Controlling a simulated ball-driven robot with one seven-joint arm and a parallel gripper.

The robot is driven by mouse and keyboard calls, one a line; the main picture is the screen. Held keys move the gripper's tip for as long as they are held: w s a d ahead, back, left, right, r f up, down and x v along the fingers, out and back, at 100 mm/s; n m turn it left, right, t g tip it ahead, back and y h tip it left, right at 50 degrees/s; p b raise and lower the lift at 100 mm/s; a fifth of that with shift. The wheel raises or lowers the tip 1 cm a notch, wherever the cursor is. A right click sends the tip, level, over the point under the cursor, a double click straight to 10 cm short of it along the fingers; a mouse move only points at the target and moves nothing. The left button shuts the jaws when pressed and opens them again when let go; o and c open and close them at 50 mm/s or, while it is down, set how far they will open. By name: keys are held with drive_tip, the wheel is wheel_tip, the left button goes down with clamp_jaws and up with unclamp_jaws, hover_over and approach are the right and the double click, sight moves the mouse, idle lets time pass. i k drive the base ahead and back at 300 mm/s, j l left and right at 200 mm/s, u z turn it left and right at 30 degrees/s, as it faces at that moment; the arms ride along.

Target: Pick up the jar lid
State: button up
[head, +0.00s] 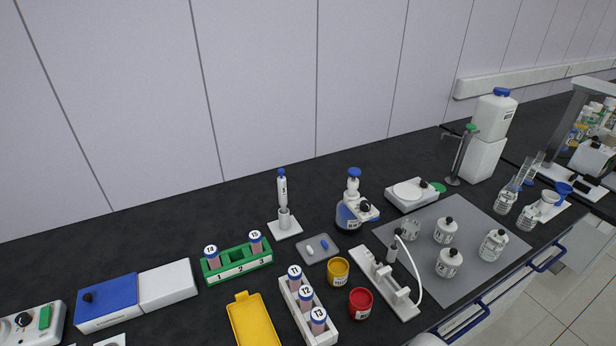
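A flat green disc (438,187) that looks like a lid lies on the black bench, just right of the white scale (411,194). It is small here, and I cannot be sure that it is the jar lid. A yellow jar (338,272) and a red jar (361,303) stand near the front of the bench. Whether these two jars are covered is too small to tell. My gripper is not recognisable in the head view. A pale rounded shape at the bottom edge, right of centre, is cut off and unclear.
A green rack (237,263), a white rack (296,304) with tubes and a yellow tray (265,337) crowd the front left. Several white bottles stand on a grey mat (464,290). A blue-capped bottle (349,214) stands left of the scale. The bench along the back left is clear.

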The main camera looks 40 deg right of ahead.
sight(502, 232)
drive_tip(key=z, duration=1.7)
